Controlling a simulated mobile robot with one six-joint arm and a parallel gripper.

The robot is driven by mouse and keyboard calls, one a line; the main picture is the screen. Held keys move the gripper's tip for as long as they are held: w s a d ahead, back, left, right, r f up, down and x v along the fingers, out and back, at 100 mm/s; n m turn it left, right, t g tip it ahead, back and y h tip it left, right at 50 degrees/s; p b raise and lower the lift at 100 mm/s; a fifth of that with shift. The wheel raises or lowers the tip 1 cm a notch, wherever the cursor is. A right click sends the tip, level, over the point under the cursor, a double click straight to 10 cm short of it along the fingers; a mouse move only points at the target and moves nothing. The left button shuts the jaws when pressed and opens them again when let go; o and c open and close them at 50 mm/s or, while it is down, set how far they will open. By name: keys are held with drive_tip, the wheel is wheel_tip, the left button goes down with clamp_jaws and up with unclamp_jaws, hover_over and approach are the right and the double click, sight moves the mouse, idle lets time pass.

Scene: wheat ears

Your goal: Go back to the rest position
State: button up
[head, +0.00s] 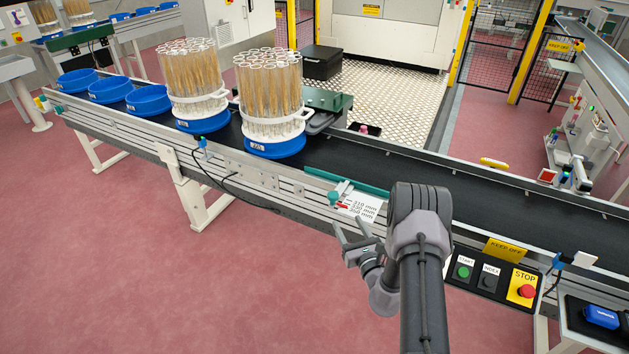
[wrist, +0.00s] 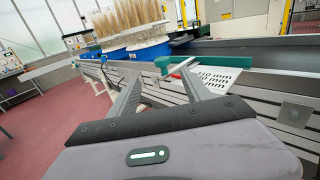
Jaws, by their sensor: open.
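My gripper (head: 357,240) is open and empty in the head view. It hangs in front of the conveyor's near side, close to a white plate marked with millimetre lengths (head: 362,207). In the wrist view my gripper's two fingers (wrist: 165,86) stand apart with nothing between them. The marked plate (wrist: 217,77) shows beyond the right finger. My arm reaches up from the bottom of the head view and hides part of the conveyor's front.
The conveyor (head: 400,180) carries two racks of wheat ears (head: 195,80) (head: 268,90) on blue bases and several empty blue trays (head: 148,100). A control panel with a red stop button (head: 527,291) is at right. The red floor (head: 130,270) in front is clear.

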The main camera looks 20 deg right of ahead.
drive_tip(key=w+a+r+n+y, duration=0.3)
drive_tip(key=a+r+n+y, duration=0.3)
drive_tip(key=a+r, duration=0.4)
drive_tip(key=s+a+r+n+g+y, duration=0.5)
drive_tip(key=a+r+n, duration=0.1)
drive_tip(key=a+r, duration=0.25)
drive_tip(key=s+a+r+n+g+y, duration=0.45)
drive_tip(key=a+r+n, duration=0.2)
drive_tip(key=a, duration=0.35)
drive_tip(key=s+a+r+n+g+h, duration=0.2)
drive_tip(key=s+a+n+g, duration=0.1)
drive_tip(key=s, duration=0.4)
drive_tip(key=s+a+r+n+g+h, duration=0.2)
drive_tip(key=s+a+n+g, duration=0.15)
drive_tip(key=s, duration=0.45)
drive_tip(key=s+d+r+n+t+h, duration=0.1)
drive_tip(key=s+d+n+t+h, duration=0.2)
drive_tip(key=s+d+n+h, duration=0.4)
drive_tip(key=s+d+h, duration=0.1)
drive_tip(key=s+d, duration=0.2)
drive_tip(key=shift+s+d+t, duration=0.2)
drive_tip(key=shift+s+t, duration=0.2)
